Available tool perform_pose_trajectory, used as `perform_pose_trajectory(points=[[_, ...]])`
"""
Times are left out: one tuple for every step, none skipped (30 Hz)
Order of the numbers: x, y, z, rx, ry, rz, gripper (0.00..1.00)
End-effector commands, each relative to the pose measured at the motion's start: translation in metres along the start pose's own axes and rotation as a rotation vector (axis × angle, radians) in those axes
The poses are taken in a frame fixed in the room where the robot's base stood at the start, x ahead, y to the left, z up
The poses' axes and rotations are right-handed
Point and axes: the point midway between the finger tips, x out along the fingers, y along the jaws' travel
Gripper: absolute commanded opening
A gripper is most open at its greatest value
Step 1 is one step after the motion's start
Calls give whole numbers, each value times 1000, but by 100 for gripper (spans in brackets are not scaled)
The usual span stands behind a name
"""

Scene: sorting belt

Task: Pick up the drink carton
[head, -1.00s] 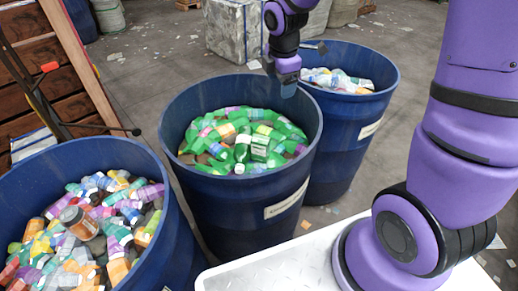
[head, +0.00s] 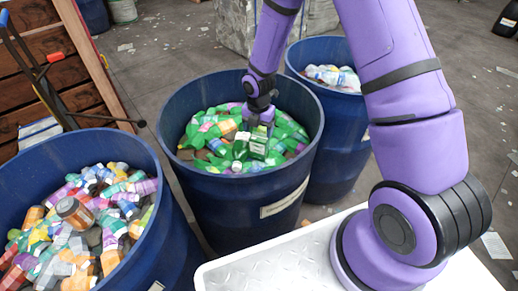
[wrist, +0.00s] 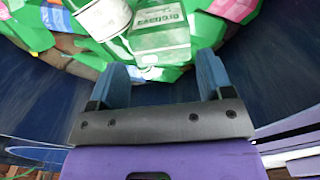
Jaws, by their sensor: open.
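The drink carton (head: 258,147) is a green and white box lying on top of the heap in the middle blue barrel (head: 180,190). In the wrist view the carton (wrist: 160,36) shows lettering on its upper face and lies just beyond the fingertips, roughly in line with the gap between them. My gripper (head: 258,124) is over the barrel, right by the carton, and hides part of it in the head view. In the wrist view my gripper (wrist: 163,70) is open, with nothing between its fingers.
A green bottle (wrist: 100,18) lies close against the carton's left side. Several green bottles and scraps surround it. The barrel's dark wall is close to my gripper in the wrist view. Other blue barrels stand at left (head: 160,225) and right (head: 345,150).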

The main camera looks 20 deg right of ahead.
Motion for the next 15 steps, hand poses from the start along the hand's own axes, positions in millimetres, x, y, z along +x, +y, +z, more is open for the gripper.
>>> perform_pose_trajectory(points=[[7,0,0,-1,1,-2,73],[10,0,0,-1,1,-1,73],[14,0,0,-1,0,-1,73],[15,0,0,-1,0,-1,73],[17,0,0,0,0,0,73],[18,0,0,0,-1,0,73],[20,0,0,1,-1,0,73],[22,0,1,1,-1,-1,73],[25,0,1,2,0,-1,73],[28,-1,2,2,0,-1,73],[32,-1,3,2,0,-1,73],[37,-1,3,1,0,-1,73],[42,-1,4,1,1,-2,73],[46,-1,5,2,1,-2,73],[51,-1,6,2,-1,-1,73]])
